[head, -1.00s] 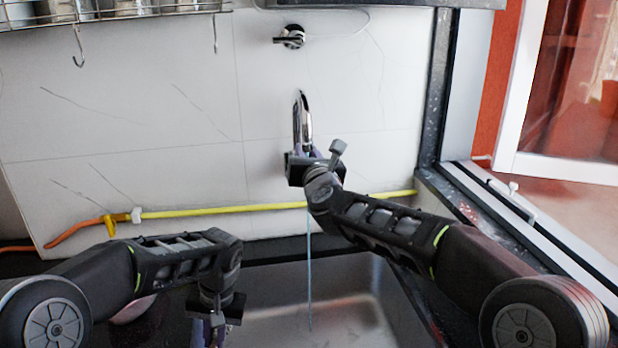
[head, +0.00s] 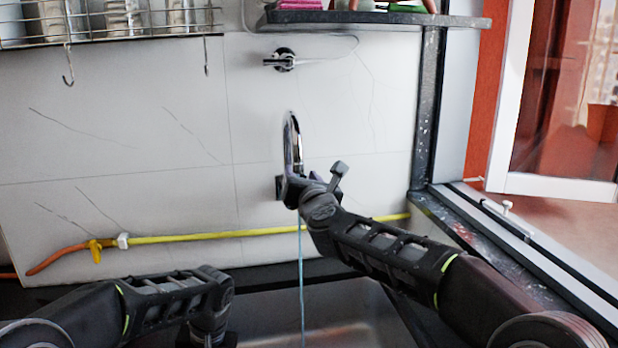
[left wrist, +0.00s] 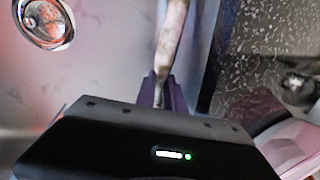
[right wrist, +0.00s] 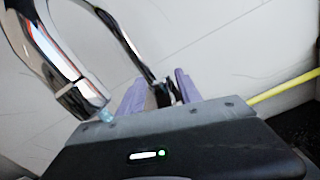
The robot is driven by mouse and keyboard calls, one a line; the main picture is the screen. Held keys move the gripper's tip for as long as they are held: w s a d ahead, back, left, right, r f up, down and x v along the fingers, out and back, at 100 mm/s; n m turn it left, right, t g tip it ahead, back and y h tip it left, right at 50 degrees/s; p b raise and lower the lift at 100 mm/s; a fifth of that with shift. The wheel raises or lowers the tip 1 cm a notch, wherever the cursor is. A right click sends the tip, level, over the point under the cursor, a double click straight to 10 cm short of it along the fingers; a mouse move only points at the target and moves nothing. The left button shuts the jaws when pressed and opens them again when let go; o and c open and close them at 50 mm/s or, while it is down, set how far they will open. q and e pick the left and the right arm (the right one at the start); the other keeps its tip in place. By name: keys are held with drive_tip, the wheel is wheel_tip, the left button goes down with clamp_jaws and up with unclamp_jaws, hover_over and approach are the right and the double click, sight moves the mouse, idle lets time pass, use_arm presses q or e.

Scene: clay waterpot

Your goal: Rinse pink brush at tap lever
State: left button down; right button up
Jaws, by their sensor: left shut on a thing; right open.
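The chrome tap (head: 292,140) stands at the back wall, and a thin stream of water (head: 301,290) runs from it into the sink. My right gripper (right wrist: 157,92) is open at the tap, its purple fingers on either side of the dark end of the tap lever (right wrist: 138,50). Whether they touch it I cannot tell. The chrome spout is to their left in the right wrist view. My left gripper (left wrist: 160,92) is shut on the pinkish handle of the brush (left wrist: 172,40) over the sink. The brush's far end is out of the picture.
The steel sink (head: 340,312) has a drain (left wrist: 45,22). A yellow hose (head: 200,236) runs along the wall. A dark shelf (head: 370,19) and a wire rack with hooks (head: 110,38) are above. A window frame (head: 540,185) stands at right. A blurred pink object (left wrist: 295,145) shows beside the counter.

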use_arm(q)
drive_tip(key=shift+f+b, duration=0.3)
drive_tip(key=shift+b, duration=0.05)
wheel_tip(320, 180, down, 3)
drive_tip(key=b, duration=0.3)
use_arm(e)
drive_tip(key=s+d, duration=0.2)
drive_tip(key=s, duration=0.9)
drive_tip(key=shift+s+d, duration=0.25)
drive_tip(key=shift+s, duration=0.15)
use_arm(q)
drive_tip(key=shift+f, duration=0.1)
